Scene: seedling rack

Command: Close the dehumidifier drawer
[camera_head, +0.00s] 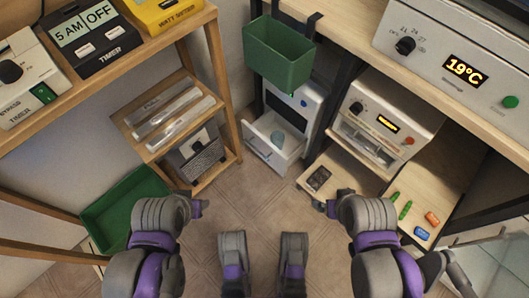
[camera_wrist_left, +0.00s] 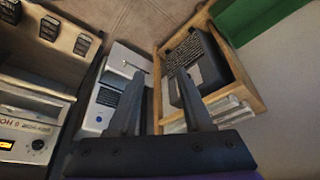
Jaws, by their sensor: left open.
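The white dehumidifier (camera_head: 302,103) stands on the floor in the middle back, with a blue button on its front. Its drawer (camera_head: 270,152) is pulled out towards me and holds a small pale blue-grey item. In the left wrist view the dehumidifier (camera_wrist_left: 98,118) and its drawer (camera_wrist_left: 128,62) appear beyond the left finger. My left gripper (camera_head: 201,207) is in front and to the left of the drawer, apart from it. In the left wrist view its two fingers (camera_wrist_left: 163,100) are spread with nothing between them. My right gripper (camera_head: 322,206) is to the right of the drawer; its fingers are too small to read.
A green bin (camera_head: 278,58) hangs above the dehumidifier. A wooden shelf (camera_head: 228,75) stands left of it, with a dark box (camera_head: 195,152) low down. A green tray (camera_head: 122,205) is at left. A white appliance (camera_head: 385,118) stands at right. The tiled floor before the drawer is clear.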

